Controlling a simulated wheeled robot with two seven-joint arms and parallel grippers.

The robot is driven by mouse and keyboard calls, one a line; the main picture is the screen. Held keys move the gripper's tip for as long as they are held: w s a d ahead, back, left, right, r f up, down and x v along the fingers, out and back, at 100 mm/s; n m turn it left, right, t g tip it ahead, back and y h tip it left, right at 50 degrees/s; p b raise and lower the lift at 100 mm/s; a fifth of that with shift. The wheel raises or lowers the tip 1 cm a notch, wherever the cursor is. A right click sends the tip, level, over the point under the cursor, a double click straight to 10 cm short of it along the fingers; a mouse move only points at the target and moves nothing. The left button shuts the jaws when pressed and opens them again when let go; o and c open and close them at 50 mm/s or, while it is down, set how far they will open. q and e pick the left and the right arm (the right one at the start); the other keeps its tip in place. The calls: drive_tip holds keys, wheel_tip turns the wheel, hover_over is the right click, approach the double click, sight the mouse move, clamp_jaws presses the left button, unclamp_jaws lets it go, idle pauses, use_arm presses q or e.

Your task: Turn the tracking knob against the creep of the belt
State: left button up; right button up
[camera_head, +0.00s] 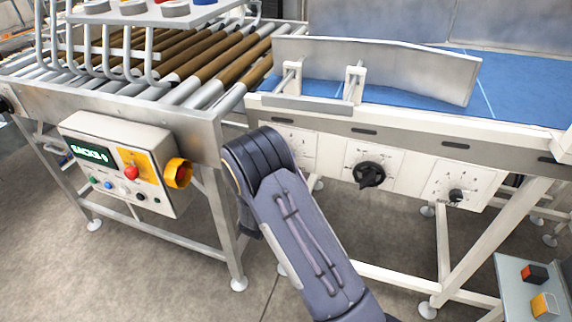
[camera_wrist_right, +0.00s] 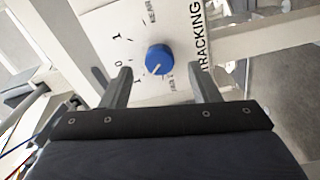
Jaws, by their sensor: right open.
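The blue tracking knob (camera_wrist_right: 159,58) sits on a white dial plate (camera_wrist_right: 118,42) marked TRACKING in the right wrist view. Its short white pointer mark faces the lower side of the picture. My right gripper (camera_wrist_right: 161,82) is open, with one finger on each side below the knob; the knob shows beyond and between the fingertips, and I cannot tell contact. In the head view my arm covers the knob and the gripper. The blue belt (camera_head: 400,107) lies on the white conveyor frame (camera_head: 420,124). My left gripper is not in view.
A black rotary knob (camera_head: 369,174) and a smaller dark knob (camera_head: 456,195) are on the same conveyor side. A control box (camera_head: 120,160) with a red button hangs left on the roller conveyor (camera_head: 180,95). A button panel (camera_head: 535,290) stands at lower right.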

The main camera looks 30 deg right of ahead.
drive_tip(key=v, duration=0.4)
idle(0.4)
drive_tip(key=s+a+r+m+y+p, duration=0.1)
drive_tip(key=s+a+r+m+y, duration=0.2)
drive_tip(key=r+y, duration=0.35)
drive_tip(key=s+a+r+m+y+p, duration=0.2)
drive_tip(key=s+a+r+m+y, duration=0.15)
drive_tip(key=r+y, duration=0.35)
drive_tip(key=s+a+r+g+y, duration=0.1)
drive_tip(key=s+a+g+y, duration=0.1)
drive_tip(key=s, duration=1)
drive_tip(key=s+a+r+m+g+y+p, duration=0.1)
drive_tip(key=s+g, duration=0.3)
drive_tip(key=s, duration=0.9)
drive_tip(key=shift+s+a+y, duration=0.2)
drive_tip(key=shift+a+y, duration=0.25)
drive_tip(key=shift+a, duration=0.05)
